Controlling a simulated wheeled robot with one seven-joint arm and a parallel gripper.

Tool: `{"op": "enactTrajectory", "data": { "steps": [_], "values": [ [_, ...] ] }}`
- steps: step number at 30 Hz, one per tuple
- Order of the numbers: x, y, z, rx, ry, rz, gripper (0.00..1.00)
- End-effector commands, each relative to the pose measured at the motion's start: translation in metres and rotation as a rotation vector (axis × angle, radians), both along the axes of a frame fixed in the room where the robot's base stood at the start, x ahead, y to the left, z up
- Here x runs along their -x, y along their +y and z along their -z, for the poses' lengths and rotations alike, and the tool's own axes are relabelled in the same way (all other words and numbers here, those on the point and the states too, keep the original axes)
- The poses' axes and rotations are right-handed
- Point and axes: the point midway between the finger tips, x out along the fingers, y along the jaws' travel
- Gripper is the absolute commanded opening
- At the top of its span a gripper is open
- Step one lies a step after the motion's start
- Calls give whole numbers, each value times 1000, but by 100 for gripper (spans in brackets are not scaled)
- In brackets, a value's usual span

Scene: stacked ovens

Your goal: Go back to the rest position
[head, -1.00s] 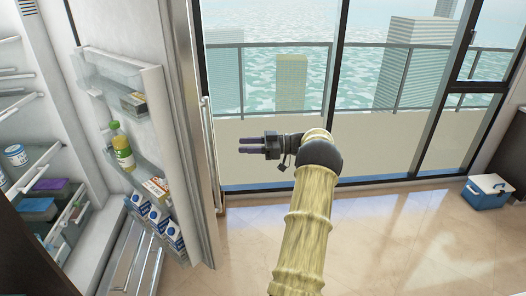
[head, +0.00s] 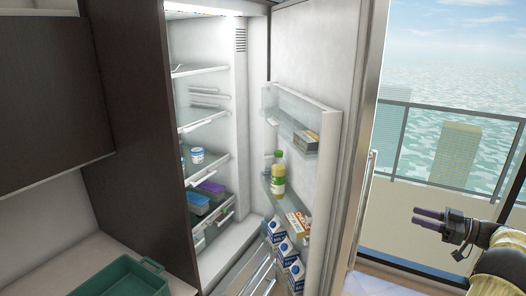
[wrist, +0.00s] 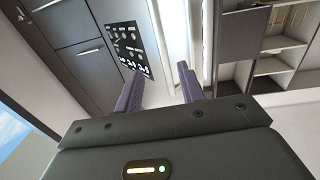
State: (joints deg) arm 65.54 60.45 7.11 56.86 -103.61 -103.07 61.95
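My gripper (head: 430,216) is at the right of the head view, in front of the window and to the right of the open fridge door (head: 312,185). Its two purple fingers point left toward the door's edge, apart from it. In the wrist view the fingers (wrist: 158,85) stand apart with nothing between them. Most of my arm is cut off by the head view's right edge.
The open fridge (head: 240,130) holds containers on its shelves. Its door carries a bottle (head: 278,178) and several cartons. A green crate (head: 112,283) sits on the counter at lower left. A balcony railing (head: 440,125) is outside the glass.

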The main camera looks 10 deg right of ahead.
Motion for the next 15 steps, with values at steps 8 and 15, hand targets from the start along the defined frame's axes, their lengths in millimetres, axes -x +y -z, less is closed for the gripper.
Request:
{"op": "enactTrajectory", "data": {
  "steps": [8,15],
  "values": [
    [-59,18,-42,112,-72,197,39],
    [-111,34,-81,306,-79,516,39]
  ]
}}
